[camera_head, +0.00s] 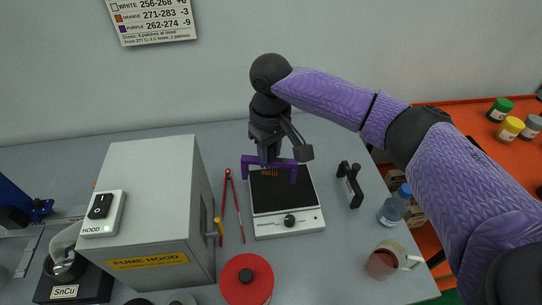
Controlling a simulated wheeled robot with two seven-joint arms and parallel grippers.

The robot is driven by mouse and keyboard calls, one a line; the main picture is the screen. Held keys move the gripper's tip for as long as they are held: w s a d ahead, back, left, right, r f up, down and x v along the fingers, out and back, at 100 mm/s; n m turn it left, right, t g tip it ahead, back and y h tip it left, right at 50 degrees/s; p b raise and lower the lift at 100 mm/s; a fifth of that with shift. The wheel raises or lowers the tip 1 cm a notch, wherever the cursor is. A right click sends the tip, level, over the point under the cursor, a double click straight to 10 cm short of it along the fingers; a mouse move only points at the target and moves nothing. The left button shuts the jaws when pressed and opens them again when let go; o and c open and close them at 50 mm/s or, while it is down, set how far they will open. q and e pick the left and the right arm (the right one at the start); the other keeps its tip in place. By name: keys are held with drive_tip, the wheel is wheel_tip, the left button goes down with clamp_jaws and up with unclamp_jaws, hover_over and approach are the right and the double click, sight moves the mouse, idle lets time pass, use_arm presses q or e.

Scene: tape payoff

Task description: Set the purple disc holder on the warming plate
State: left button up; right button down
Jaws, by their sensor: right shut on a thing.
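The purple disc holder (293,174) is a bridge-like bar with a leg at each end, and orange pieces show under its middle. My right gripper (269,160) comes down from above and is shut on the middle of the holder. The holder is over the back edge of the warming plate (284,198), a white unit with a dark top and a front knob. Whether the holder touches the plate or hangs just above it I cannot tell. My left gripper is not in view.
A grey fume hood (150,200) stands left of the plate, with red tongs (228,190) between them. A black stand (350,184), a bottle (395,205) and a beaker (385,260) are at the right. A red round lid (246,280) lies in front.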

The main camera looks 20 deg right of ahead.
drive_tip(key=w+d+f+n+b, duration=0.1)
drive_tip(key=f, duration=0.1)
drive_tip(key=d+f+n, duration=0.1)
drive_tip(key=d+f, duration=0.1)
drive_tip(key=f, duration=0.1)
drive_tip(key=w+d+f+b, duration=0.1)
drive_tip(key=f, duration=0.2)
drive_tip(key=shift+w+d+f+n+b, duration=0.2)
drive_tip(key=shift+w+d+n+b, duration=0.1)
drive_tip(key=shift+n+b, duration=0.1)
idle(0.5)
drive_tip(key=shift+p, duration=0.4)
drive_tip(key=shift+f, duration=0.1)
drive_tip(key=shift+f, duration=0.15)
